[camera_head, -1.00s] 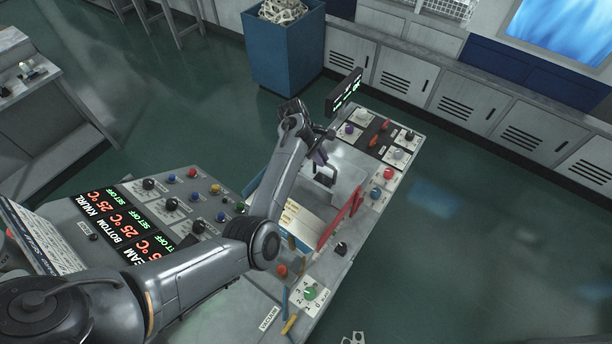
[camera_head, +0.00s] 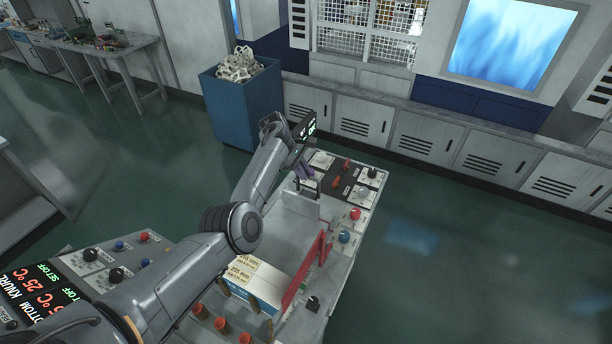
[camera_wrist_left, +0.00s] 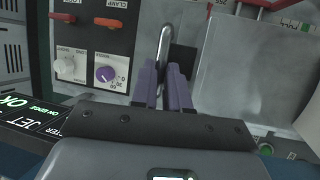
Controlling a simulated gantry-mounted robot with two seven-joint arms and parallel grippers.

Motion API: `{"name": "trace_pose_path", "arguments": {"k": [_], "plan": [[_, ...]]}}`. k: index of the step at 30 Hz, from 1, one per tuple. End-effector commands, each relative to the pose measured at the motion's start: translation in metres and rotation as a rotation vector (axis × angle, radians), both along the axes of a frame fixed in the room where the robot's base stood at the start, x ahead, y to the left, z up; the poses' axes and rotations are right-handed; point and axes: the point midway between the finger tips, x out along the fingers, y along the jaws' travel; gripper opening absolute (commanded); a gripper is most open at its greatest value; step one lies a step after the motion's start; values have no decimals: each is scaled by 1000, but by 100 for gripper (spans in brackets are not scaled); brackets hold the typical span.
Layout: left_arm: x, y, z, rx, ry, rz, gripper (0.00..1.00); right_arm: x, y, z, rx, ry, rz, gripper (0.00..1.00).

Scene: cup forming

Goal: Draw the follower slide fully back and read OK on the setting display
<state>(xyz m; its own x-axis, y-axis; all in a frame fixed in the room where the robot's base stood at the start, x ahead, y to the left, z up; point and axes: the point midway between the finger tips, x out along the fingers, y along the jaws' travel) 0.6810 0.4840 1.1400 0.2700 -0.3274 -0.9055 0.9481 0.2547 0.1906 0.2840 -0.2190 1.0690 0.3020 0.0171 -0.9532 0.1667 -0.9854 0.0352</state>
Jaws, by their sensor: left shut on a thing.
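My left gripper (camera_head: 303,170) is at the far end of the machine in the head view. In the left wrist view its two purple fingers (camera_wrist_left: 163,88) are closed around an upright metal loop handle (camera_wrist_left: 164,46). The handle stands in front of a grey metal block (camera_wrist_left: 232,75), which I take for the follower slide; how far back it sits is hard to tell. A dark display (camera_wrist_left: 22,112) at the left of the wrist view shows OK in green, with smaller text partly cut off. The display (camera_head: 308,126) also stands behind the gripper in the head view. My right gripper is not in view.
Red and dark knobs line the panel's right side, including a blue knob (camera_head: 344,237). A red bar (camera_head: 303,270) runs along the machine's middle. A purple-white dial (camera_wrist_left: 106,74) is close left of the fingers. A blue bin (camera_head: 228,115) stands behind.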

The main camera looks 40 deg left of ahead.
Motion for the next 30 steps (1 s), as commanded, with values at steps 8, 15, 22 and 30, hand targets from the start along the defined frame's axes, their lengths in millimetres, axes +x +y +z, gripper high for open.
{"name": "trace_pose_path", "arguments": {"k": [8,15,22,30], "plan": [[0,1,-4,8,-2,3,31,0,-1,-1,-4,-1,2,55],[0,1,-2,6,-1,2,40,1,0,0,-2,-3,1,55],[-2,3,4,6,-2,3,40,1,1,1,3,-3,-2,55],[-12,17,39,10,-3,4,40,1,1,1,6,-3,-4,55]]}}
